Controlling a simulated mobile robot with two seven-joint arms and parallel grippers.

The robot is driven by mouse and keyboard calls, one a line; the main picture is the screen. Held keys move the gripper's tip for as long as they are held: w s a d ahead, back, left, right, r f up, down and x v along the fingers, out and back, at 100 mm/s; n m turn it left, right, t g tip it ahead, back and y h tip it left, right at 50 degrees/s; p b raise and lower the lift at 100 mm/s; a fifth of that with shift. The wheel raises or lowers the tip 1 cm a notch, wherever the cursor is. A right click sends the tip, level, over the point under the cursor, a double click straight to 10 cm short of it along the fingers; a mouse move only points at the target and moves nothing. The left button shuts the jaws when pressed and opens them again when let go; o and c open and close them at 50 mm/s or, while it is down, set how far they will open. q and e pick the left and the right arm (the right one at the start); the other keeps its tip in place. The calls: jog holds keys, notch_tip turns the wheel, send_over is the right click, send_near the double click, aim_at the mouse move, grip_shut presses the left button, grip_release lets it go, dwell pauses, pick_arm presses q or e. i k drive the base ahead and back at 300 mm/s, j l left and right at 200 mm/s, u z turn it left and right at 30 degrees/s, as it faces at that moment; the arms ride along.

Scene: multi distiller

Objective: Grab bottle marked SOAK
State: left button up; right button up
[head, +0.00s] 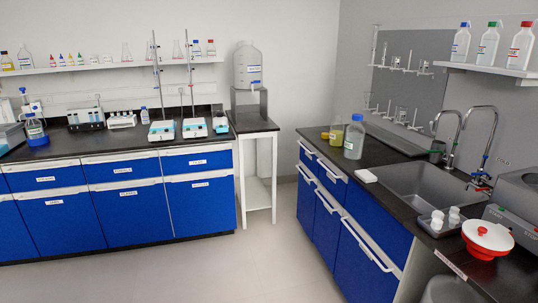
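No bottle label in view is sharp enough for me to read the word SOAK. A large clear bottle with a blue cap (354,138) stands upright on the right counter, behind the sink. Three white bottles stand on the right wall shelf: one with a blue cap (461,44), one with a green cap (488,46) and one with a red cap (520,50). Neither of my grippers is in view.
The right counter (396,157) holds a sink (432,178) with tall taps, a red and white bowl (487,238) and a grey device (515,205). A big water container (248,66) stands on a side table. The floor (240,265) between the counters is clear.

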aim_at(337, 129)
jog(key=i, duration=1.65)
jog(key=i+j+z, duration=0.1)
jog(key=i, duration=0.4)
jog(key=i+j, duration=0.1)
jog(key=i, duration=0.45)
jog(key=i+j+z, duration=0.15)
jog(key=i, duration=0.35)
